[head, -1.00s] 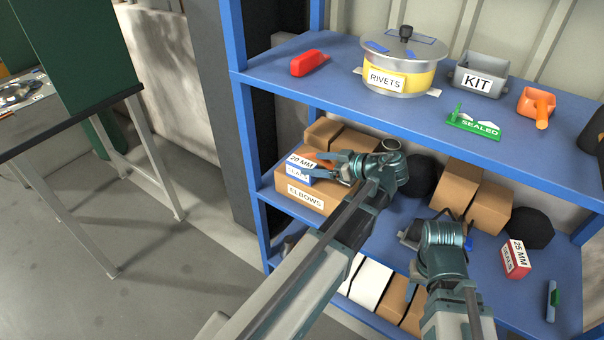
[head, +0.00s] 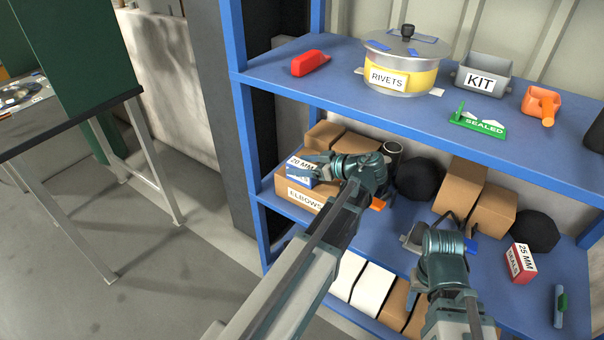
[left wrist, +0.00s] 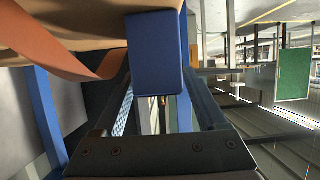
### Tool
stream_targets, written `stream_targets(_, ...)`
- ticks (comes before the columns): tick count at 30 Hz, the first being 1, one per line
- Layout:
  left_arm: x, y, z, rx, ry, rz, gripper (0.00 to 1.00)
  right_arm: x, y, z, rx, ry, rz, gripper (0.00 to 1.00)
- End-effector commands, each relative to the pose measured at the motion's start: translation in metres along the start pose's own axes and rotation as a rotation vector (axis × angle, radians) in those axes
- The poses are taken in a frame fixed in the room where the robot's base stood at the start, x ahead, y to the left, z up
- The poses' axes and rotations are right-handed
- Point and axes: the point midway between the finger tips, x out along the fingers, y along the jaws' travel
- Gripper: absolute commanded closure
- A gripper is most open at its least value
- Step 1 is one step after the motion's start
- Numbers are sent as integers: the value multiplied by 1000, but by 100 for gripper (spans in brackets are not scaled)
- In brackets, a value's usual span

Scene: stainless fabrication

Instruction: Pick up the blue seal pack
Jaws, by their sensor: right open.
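The blue seal pack (head: 299,174), with a white 20 MM label on top, lies on the brown ELBOWS box (head: 286,190) on the middle shelf. In the left wrist view the pack (left wrist: 157,55) shows as a plain blue face between my two fingers. My left gripper (head: 314,168) is at the pack from the right, one finger on each side. I cannot tell whether the fingers press on it. My right gripper (head: 414,238) is open, low over the middle shelf and partly hidden by its own wrist.
A red 25 MM seal box (head: 519,263) lies on the middle shelf at right. Brown cartons (head: 491,208) and dark round lumps (head: 417,178) stand behind my arms. The upper shelf (head: 330,80) holds the rivets pot (head: 400,75) and KIT bin (head: 482,75).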

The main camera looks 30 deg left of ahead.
Motion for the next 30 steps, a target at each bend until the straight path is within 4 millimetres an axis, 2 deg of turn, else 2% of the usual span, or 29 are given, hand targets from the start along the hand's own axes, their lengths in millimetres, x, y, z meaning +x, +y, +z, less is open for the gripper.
stream_targets(1, 0, 0, 0, 0, 0, 0, 37, 0, 0, 0, 0, 0, 0, 50)
stream_targets(9, 0, 0, 0, 0, 0, 0, 85, 0, 0, 0, 0, 0, 0, 50)
stream_targets(12, 0, 0, 0, 0, 0, 0, 100, 0, 0, 0, 0, 0, 0, 50)
stream_targets(23, 0, 0, -3, 0, 0, 0, 100, -2, 0, 0, 0, 0, 0, 50)
stream_targets(30, 0, 1, -22, 1, 0, 2, 100, -20, 2, 1, 0, 0, 0, 50)
